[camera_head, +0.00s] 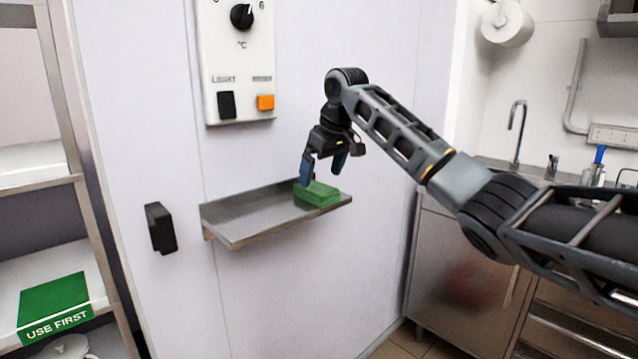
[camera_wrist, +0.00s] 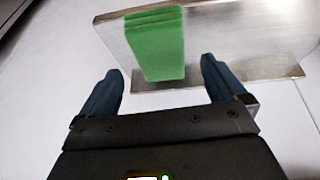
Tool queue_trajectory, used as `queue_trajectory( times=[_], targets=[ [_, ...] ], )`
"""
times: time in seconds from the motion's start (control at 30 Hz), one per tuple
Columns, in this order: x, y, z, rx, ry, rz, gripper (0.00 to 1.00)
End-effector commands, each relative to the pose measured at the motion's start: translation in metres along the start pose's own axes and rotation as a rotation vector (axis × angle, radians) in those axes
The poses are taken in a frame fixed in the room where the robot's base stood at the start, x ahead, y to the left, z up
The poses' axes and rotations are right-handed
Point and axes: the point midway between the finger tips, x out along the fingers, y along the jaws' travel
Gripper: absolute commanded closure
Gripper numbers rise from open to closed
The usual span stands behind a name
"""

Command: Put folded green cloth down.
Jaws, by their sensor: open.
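The folded green cloth (camera_head: 318,194) lies on the right part of a small metal wall shelf (camera_head: 240,226) in the head view. My gripper (camera_head: 322,178) is just above and behind the cloth, pointing down, with its blue fingers apart. In the wrist view the green cloth (camera_wrist: 157,45) shows its folded layers and rests on the metal shelf (camera_wrist: 225,40). The two fingers (camera_wrist: 163,85) stand wide on either side of the cloth's near end, with gaps between them and it. Nothing is held.
A control panel (camera_head: 238,62) with a knob and two buttons is on the wall above the shelf. A black handle (camera_head: 160,228) is at the left. A rack with a green "USE FIRST" sign (camera_head: 54,303) stands far left. A sink counter is at right. The shelf's left part is bare.

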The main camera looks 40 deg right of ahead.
Motion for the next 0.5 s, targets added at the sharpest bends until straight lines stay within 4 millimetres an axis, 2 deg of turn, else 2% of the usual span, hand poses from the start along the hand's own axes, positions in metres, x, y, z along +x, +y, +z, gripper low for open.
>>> queue_trajectory(
  times=[0.2,0.4,0.5],
  targets=[
    [-0.045,0.000,-0.001,0.000,0.003,0.001,0.02],
    [-0.071,0.000,0.000,0.001,0.001,0.001,0.02],
    [-0.076,0.000,0.000,0.001,0.001,0.001,0.02]
  ],
)
